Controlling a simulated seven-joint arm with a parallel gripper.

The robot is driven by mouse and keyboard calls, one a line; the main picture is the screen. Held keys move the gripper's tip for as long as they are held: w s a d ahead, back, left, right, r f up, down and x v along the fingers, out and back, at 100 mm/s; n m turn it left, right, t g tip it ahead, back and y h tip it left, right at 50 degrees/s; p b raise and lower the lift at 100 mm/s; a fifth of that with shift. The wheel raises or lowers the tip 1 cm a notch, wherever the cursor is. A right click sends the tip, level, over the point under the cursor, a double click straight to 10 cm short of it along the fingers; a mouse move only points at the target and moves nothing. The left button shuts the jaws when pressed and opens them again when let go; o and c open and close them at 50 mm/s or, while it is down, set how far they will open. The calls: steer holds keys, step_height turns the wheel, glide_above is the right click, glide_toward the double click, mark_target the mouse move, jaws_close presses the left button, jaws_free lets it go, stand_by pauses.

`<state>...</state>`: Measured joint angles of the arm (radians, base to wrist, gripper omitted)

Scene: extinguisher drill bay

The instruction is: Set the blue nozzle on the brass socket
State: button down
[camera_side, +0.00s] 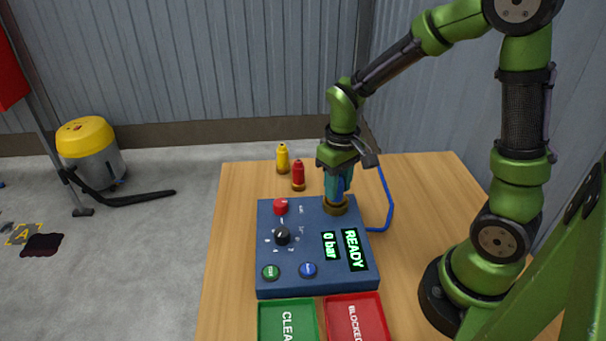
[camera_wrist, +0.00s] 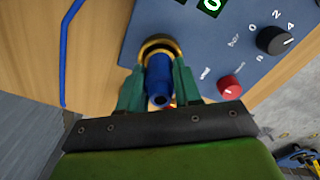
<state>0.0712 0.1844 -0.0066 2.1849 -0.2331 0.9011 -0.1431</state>
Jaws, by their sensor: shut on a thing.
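The blue nozzle (camera_wrist: 159,82) is between the green fingers of my gripper (camera_wrist: 158,88), which is shut on it. In the side view my gripper (camera_side: 339,180) points down at the back right corner of the blue control panel, with part of the nozzle (camera_side: 338,187) showing between the fingers. The brass socket (camera_side: 335,206) is directly below the fingers. In the wrist view the brass socket (camera_wrist: 158,45) shows as a ring around the nozzle's far end. The nozzle looks upright and at the socket, but the fingers hide whether it is fully seated.
The blue control panel (camera_side: 290,252) reads READY and 0 bar. A yellow nozzle (camera_side: 282,159) and a red nozzle (camera_side: 298,175) stand behind it. A green tray (camera_side: 287,304) and a red tray (camera_side: 353,299) lie in front. A blue hose (camera_side: 388,198) loops at the right. The wooden table (camera_side: 428,185) is clear beyond the hose.

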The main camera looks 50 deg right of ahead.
steer(key=shift+f, duration=0.1)
steer(key=c, duration=1.1)
jaws_free()
steer(key=shift+o, duration=0.2)
steer(key=shift+r, duration=5.45)
steer(key=shift+w, duration=0.15)
steer(key=s+a+r+m+t+y, duration=0.2)
steer(key=s+a+r+t, duration=0.3)
steer(key=s+t, duration=0.2)
steer(key=shift+s+a+r, duration=0.25)
steer(key=shift+s+a, duration=0.1)
steer(key=shift+s, duration=0.45)
